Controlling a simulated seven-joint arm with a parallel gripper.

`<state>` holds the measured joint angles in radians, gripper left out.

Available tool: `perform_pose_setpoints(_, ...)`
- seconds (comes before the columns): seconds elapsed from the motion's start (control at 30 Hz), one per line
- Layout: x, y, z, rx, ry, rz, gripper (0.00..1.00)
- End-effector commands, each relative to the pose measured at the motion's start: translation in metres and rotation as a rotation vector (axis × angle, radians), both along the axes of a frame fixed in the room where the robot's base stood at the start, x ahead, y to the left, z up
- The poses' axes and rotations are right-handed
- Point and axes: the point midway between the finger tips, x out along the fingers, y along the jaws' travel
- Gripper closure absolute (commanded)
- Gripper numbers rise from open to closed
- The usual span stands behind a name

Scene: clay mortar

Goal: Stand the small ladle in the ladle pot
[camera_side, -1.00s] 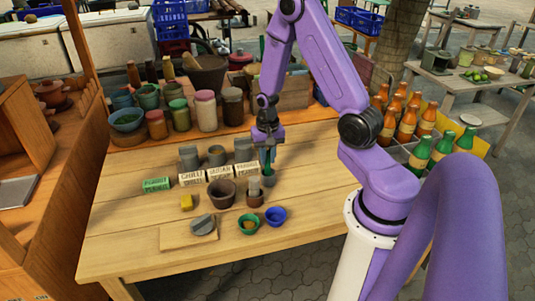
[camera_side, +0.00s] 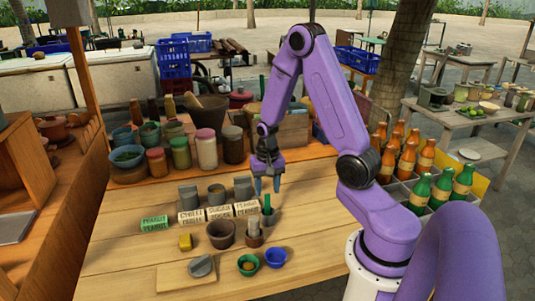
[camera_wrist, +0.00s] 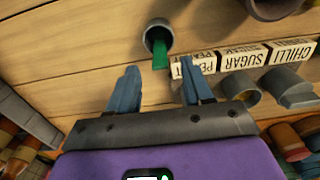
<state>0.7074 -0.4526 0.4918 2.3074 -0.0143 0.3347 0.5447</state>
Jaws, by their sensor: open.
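The small ladle, with a green handle (camera_side: 267,203), stands in a small grey pot (camera_side: 268,219) at the right of the label blocks; I take this as the ladle pot. In the wrist view the green handle (camera_wrist: 160,54) shows inside the mouth of the grey pot (camera_wrist: 150,42), near its rim. The ladle's lower end is hidden in the pot. My gripper (camera_side: 267,188) is above the pot, fingers apart, with nothing between them. In the wrist view the open fingers of my gripper (camera_wrist: 158,72) are clear of the pot.
Label blocks (camera_side: 218,213) stand left of the pot. A brown pot (camera_side: 253,240) with something upright in it, a dark bowl (camera_side: 220,235), a green bowl (camera_side: 248,266) and a blue bowl (camera_side: 276,258) are in front. Table (camera_side: 310,220) to the right is bare.

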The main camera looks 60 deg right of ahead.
Motion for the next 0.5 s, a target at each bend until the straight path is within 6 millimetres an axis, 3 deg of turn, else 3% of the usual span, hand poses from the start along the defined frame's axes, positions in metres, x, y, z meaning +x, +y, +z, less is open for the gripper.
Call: perform_pose_setpoints(0.5,0.000,0.000,0.088,-0.002,-0.008,-0.001,0.50)
